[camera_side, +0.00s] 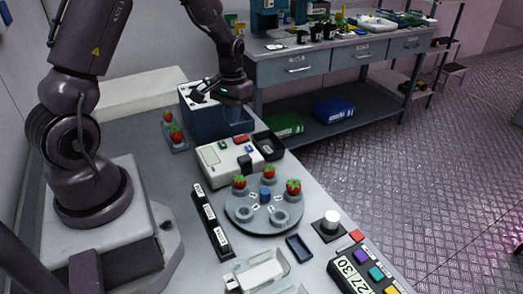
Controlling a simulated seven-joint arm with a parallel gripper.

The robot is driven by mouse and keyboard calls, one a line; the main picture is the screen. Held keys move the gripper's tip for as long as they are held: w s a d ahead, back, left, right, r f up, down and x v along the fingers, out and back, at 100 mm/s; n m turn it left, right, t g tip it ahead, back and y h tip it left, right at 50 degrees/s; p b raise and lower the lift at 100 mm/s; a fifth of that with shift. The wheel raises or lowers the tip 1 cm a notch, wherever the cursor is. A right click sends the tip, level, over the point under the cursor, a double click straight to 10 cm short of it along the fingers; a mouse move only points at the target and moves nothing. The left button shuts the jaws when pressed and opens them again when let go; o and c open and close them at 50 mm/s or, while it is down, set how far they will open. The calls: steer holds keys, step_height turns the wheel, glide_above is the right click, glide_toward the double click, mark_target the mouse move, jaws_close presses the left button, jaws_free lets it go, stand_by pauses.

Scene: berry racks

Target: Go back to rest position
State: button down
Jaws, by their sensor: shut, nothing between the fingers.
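My gripper (238,112) hangs at the end of my arm, pointing down over the right side of the blue-grey box (202,122). Its fingers are small and partly blurred against the box; no held object shows. It is behind the white device (222,161) and well away from the round grey rack (240,216). The rack carries three red berries: one at left (239,182), one at back (270,172) and one at right (293,186). Two ring holders at its front look empty.
Two more berries (176,134) sit on a small rack near my base. A black tray (269,145) stands right of the white device. A black labelled strip (211,221), a white knob (331,222) and a button panel (366,272) lie nearer. A drawer bench (296,70) stands behind.

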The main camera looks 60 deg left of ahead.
steer(key=s+d+r+m+t, duration=0.3)
steer(key=s+d+r, duration=0.3)
steer(key=d+r, duration=0.3)
steer(key=s+d+r+m+t, duration=0.3)
steer(key=s+d+r, duration=0.3)
steer(key=r, duration=0.7)
steer(key=d, duration=0.2)
steer(key=shift+s+d+r, duration=0.35)
steer(key=shift+s+d, duration=0.05)
steer(key=shift+f, duration=0.1)
steer(key=w+a+f+n+g+y, duration=0.3)
steer(key=w+a+f+n+g, duration=0.2)
steer(key=w+a+f+n, duration=1)
steer(key=w+n, duration=0.1)
steer(key=n, duration=0.2)
steer(key=shift+w+y, duration=0.2)
steer(key=shift+y, duration=0.1)
